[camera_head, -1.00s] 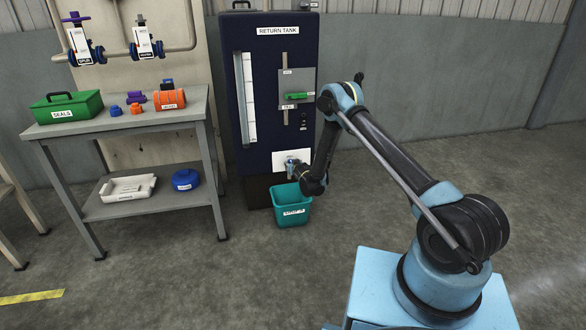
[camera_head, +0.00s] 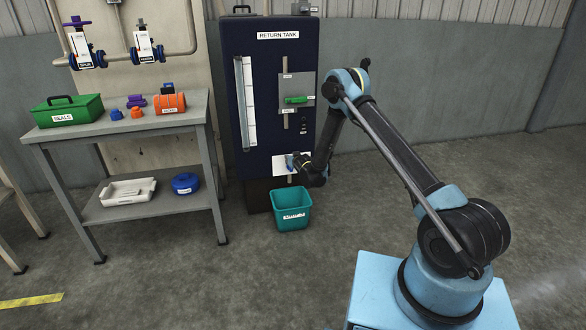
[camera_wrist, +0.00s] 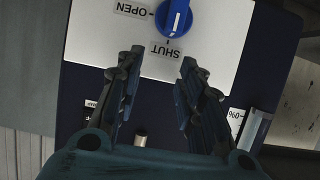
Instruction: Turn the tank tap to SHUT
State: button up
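The tank tap is a blue round knob (camera_wrist: 174,18) with a white line, on a white plate (camera_wrist: 100,40) on the dark return tank (camera_head: 268,80). In the wrist view the OPEN label (camera_wrist: 143,10) is left of the knob and the SHUT label (camera_wrist: 167,51) just below it. The white line runs nearly up and down, its lower end towards SHUT. My gripper (camera_wrist: 158,62) is open and empty, fingers apart, with the knob beyond the fingertips and not between them. In the head view my wrist partly hides the plate (camera_head: 281,168).
A teal bin (camera_head: 291,215) stands on the floor below the tap. A green-handled valve (camera_head: 296,100) is higher on the tank. A grey workbench (camera_head: 125,126) with a green box (camera_head: 68,112) is to the left. The floor in front is clear.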

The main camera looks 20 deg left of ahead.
jog(key=shift+w+r, duration=0.1)
jog(key=shift+r, duration=1.5)
